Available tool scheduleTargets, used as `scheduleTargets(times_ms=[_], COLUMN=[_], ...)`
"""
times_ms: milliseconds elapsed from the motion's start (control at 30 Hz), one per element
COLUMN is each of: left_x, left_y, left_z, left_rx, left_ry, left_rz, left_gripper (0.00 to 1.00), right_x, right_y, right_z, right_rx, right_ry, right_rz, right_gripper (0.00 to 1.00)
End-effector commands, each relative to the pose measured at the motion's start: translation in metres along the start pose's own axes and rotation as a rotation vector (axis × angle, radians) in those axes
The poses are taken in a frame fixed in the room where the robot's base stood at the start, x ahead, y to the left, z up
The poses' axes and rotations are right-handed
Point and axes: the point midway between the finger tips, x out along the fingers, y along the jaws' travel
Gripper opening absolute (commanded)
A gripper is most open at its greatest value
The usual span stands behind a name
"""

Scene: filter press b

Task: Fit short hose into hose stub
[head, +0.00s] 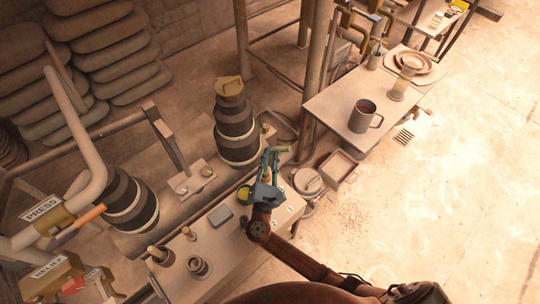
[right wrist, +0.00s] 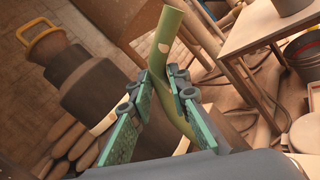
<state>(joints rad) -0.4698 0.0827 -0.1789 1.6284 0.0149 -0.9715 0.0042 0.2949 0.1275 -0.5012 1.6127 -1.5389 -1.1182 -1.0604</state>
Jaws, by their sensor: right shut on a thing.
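The short hose (head: 282,149) is a green tube in my right gripper (head: 270,163). In the right wrist view the hose (right wrist: 167,35) stands up tilted between the two green finger pads of the gripper (right wrist: 158,85), with a pale spot near its top. The fingers are shut on it, and its lower part is partly hidden. The gripper is above the far end of the pale bench (head: 235,255), right of the dark stepped column (head: 235,130). I cannot tell which fitting is the hose stub; short upright fittings (head: 198,266) stand on the near bench. My left gripper is not in view.
A side table (head: 340,95) holds a grey mug (head: 364,118). An open box (head: 337,169) stands on the floor. The floor at the right is mostly clear.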

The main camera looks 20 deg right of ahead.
Motion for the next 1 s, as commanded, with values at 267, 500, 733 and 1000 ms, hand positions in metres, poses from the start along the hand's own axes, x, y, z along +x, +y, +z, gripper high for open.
scheduleTargets(times_ms=[267, 500, 733, 1000], left_x=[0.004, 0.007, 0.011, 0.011], left_y=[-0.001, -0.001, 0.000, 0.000], left_z=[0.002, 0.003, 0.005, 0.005], left_rx=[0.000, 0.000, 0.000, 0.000], left_ry=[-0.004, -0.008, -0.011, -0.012], left_rz=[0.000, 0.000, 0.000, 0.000], left_gripper=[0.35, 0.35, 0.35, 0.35], right_x=[-0.001, -0.001, -0.002, -0.002], right_y=[-0.004, -0.006, -0.009, -0.010], right_z=[-0.006, -0.011, -0.016, -0.017], right_rx=[-0.001, -0.001, 0.000, 0.001], right_ry=[0.000, 0.000, 0.000, -0.001], right_rz=[0.000, 0.000, 0.000, 0.000], right_gripper=[0.00, 0.00, 0.00, 0.25])
